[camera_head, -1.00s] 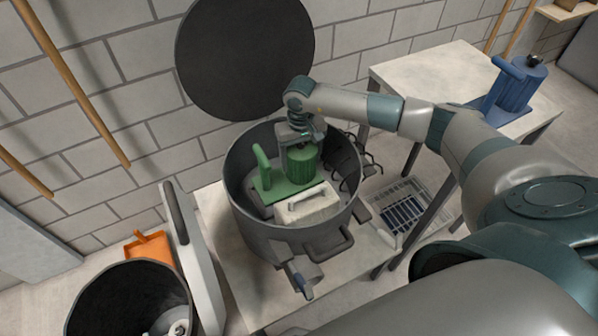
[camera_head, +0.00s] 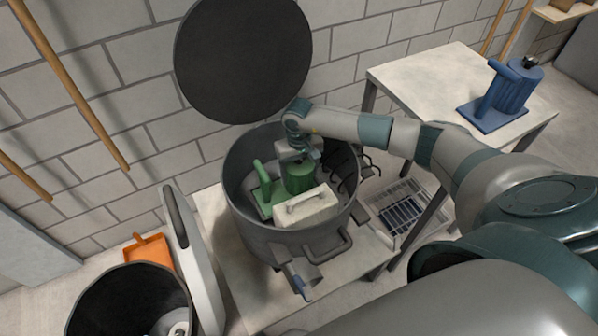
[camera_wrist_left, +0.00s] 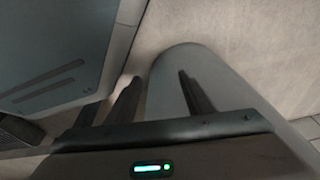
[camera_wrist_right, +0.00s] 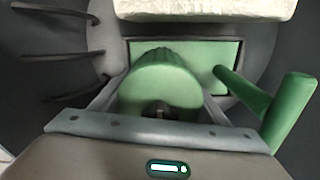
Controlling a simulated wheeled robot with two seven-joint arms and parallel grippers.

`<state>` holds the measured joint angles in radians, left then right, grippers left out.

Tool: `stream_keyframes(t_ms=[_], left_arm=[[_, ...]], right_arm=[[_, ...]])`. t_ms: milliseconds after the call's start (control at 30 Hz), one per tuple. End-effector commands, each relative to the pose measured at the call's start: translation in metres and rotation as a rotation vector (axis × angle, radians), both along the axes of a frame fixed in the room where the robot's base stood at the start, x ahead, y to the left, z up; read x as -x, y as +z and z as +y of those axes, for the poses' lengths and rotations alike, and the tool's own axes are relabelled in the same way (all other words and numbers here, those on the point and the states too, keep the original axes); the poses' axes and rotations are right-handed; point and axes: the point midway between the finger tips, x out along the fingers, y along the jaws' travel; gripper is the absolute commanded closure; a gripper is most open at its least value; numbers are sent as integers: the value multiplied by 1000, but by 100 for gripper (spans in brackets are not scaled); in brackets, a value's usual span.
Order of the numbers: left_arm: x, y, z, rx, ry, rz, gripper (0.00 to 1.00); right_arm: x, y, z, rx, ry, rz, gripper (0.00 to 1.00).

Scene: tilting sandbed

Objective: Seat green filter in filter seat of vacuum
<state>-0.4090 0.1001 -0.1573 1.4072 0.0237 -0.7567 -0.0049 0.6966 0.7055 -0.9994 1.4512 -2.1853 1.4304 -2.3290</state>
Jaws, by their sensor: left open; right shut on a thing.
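The green filter (camera_head: 299,180) has a ribbed cylinder, an upright handle and a flat base plate. It is inside the open grey vacuum drum (camera_head: 250,225). My right gripper (camera_head: 298,153) reaches down into the drum and is shut on the filter's cylinder. In the right wrist view the filter's base plate (camera_wrist_right: 222,52) lies within a dark rectangular outline. The filter seat is mostly hidden under the plate, so I cannot tell whether the plate rests fully in it. My left gripper (camera_wrist_left: 158,88) shows only in the left wrist view, open and empty.
A pale block with a handle (camera_head: 306,207) sits in the drum, close beside the filter. The round dark lid (camera_head: 245,60) stands raised behind. A blue filter-like part (camera_head: 515,90) stands on the right table. A black bin (camera_head: 130,300) is at front left.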

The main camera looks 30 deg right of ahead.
Motion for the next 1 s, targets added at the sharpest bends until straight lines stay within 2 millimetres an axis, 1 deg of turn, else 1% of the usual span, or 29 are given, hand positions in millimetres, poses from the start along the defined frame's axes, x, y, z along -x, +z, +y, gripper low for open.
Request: stream_keyframes(t_ms=[467,500,567,800,1000], left_arm=[[-8,5,-2,2,-1,-9,52],[-9,8,-3,3,-1,-11,52],[-8,9,-4,4,-1,-10,52],[4,5,-3,3,-1,8,52],[1,7,-3,3,0,-1,52]], right_arm=[[-1,-1,0,-1,-1,-2,70],[0,-2,0,0,0,-1,27],[0,-2,0,0,0,-1,14],[0,-2,0,0,0,-1,14],[0,0,0,0,0,-1,14]])
